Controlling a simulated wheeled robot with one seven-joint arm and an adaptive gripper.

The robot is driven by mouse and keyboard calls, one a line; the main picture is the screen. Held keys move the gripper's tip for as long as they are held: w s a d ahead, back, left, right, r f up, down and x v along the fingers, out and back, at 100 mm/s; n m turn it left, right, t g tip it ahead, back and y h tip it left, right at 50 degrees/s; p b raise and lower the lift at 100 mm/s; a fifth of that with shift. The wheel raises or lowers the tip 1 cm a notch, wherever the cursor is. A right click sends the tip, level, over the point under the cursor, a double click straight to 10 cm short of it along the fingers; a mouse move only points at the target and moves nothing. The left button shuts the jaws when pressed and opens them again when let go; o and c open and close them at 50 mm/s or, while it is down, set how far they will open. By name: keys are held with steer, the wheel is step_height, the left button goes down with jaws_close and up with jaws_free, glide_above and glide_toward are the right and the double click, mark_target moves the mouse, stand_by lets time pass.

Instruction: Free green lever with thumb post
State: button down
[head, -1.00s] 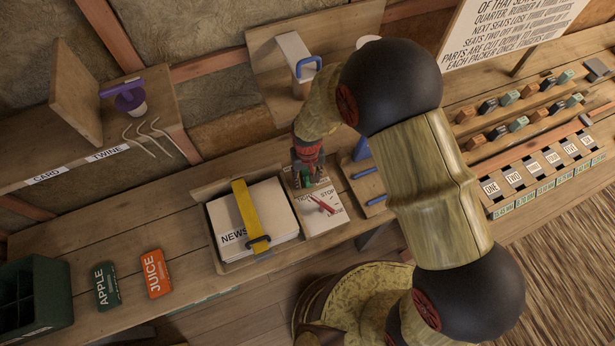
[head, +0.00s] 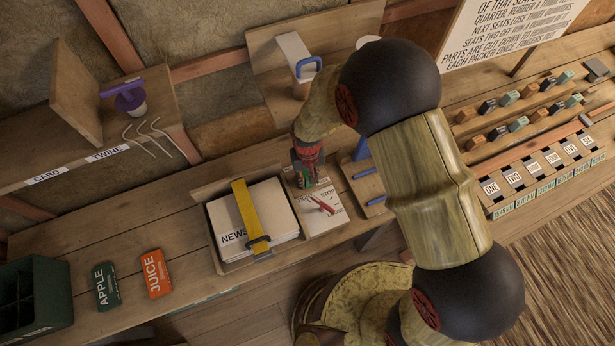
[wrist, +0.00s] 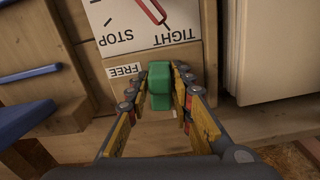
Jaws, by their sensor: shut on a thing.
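The green lever (wrist: 159,84) stands between my gripper's fingers (wrist: 161,92) in the wrist view, beside the FREE label (wrist: 125,70). My gripper is shut on it. In the head view my gripper (head: 307,178) is over the back part of the gauge panel (head: 325,216), and the arm and fingers hide much of the lever. The panel has a white face with a red needle (wrist: 152,10) and the words STOP and TIGHT. I cannot make out a separate thumb post.
Left of the panel, a wooden tray holds a NEWS paper stack (head: 268,215) under a yellow strap (head: 248,210). Blue-handled parts (head: 366,173) stand close on the right.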

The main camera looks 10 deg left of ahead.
steer(key=shift+w+d+n, duration=0.2)
steer(key=shift+d+n, duration=0.1)
steer(key=shift+n, duration=0.7)
steer(key=c, duration=1.6)
jaws_free()
steer(key=shift+o, duration=0.2)
steer(key=shift+r, duration=0.1)
step_height(320, 180, up, 12)
steer(key=shift+f, duration=0.1)
